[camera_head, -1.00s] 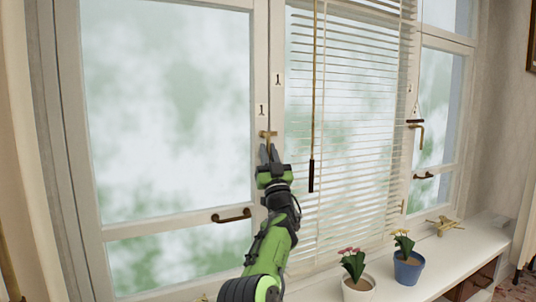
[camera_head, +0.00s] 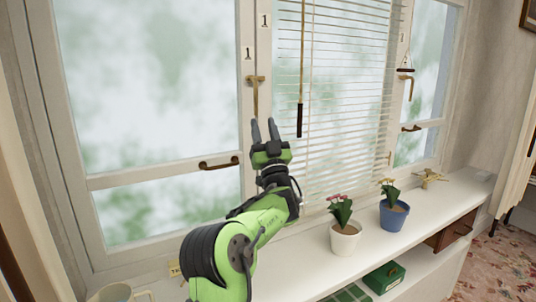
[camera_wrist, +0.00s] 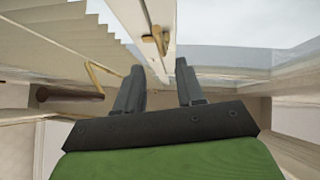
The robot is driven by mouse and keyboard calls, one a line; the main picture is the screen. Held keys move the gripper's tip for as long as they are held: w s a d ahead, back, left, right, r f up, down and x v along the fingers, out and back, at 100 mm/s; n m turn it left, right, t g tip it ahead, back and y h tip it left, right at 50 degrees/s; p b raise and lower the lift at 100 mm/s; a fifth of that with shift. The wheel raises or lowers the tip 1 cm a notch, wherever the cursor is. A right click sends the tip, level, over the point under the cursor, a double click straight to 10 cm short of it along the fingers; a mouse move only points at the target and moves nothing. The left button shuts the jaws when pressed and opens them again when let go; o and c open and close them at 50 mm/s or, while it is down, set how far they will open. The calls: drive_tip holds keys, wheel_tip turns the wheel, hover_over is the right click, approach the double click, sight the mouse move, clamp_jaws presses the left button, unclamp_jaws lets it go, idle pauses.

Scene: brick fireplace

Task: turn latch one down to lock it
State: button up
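Latch one (camera_head: 256,95) is a brass latch on the window post, just under a plate marked 1 (camera_head: 248,53). Its lever hangs straight down from a short crosspiece. My gripper (camera_head: 264,128) is just below the latch, fingers up, open and empty. The lever's lower end appears close above the left fingertip in the head view; I cannot tell if they touch. In the wrist view the fingers (camera_wrist: 157,85) stand apart with nothing between them, and a brass latch (camera_wrist: 155,40) shows beyond them on the white frame.
A blind (camera_head: 335,100) with a dark-ended wand (camera_head: 300,118) hangs right of my gripper. A curved window handle (camera_head: 219,164) is at left. A white pot (camera_head: 345,238) and a blue pot (camera_head: 394,214) stand on the sill (camera_head: 300,258). Another latch (camera_head: 406,82) is at right.

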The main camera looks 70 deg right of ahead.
drive_tip(key=b+v, duration=0.1)
drive_tip(key=v, duration=0.4)
drive_tip(key=shift+s+a+f, duration=0.1)
drive_tip(key=shift+a+f, duration=0.1)
idle(0.5)
